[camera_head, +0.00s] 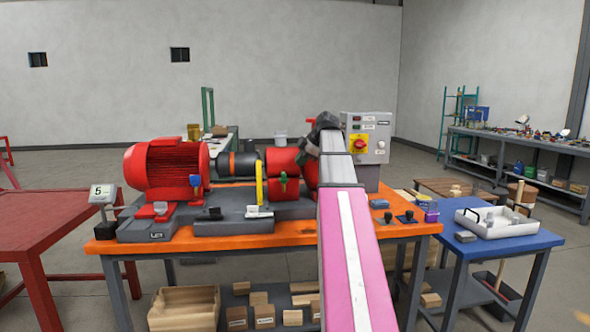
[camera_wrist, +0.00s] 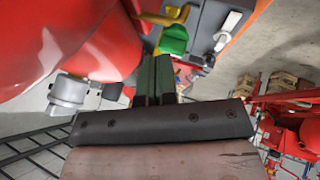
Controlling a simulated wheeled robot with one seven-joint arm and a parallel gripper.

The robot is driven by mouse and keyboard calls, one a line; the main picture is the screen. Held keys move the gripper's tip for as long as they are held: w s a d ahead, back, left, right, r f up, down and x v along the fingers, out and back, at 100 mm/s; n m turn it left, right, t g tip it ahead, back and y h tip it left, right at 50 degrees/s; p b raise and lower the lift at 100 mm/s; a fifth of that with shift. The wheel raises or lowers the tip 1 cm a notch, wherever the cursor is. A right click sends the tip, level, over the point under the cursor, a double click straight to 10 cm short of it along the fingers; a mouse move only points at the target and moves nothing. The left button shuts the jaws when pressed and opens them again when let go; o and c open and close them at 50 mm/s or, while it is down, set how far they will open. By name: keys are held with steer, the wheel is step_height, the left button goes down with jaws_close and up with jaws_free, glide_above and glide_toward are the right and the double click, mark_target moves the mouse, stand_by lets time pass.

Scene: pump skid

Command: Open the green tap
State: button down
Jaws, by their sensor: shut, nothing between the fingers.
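The green tap (camera_head: 284,183) shows as a small green handle on the red pump body, right of the yellow guard, in the head view. In the wrist view the green tap (camera_wrist: 173,40) is just beyond my fingertips. My gripper (camera_wrist: 155,60) has its two dark green fingers together, with nothing between them. Whether the fingertips touch the tap I cannot tell. In the head view my arm covers the pump's right end, and the fingers cannot be made out there.
The large red pump body (camera_wrist: 65,40) lies close on the left of my fingers in the wrist view. A red motor (camera_head: 165,168) stands at left on the orange bench (camera_head: 270,235). A grey control box (camera_head: 368,135) stands behind my arm. A blue table (camera_head: 520,243) is at right.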

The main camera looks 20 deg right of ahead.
steer(key=shift+v, duration=2.55)
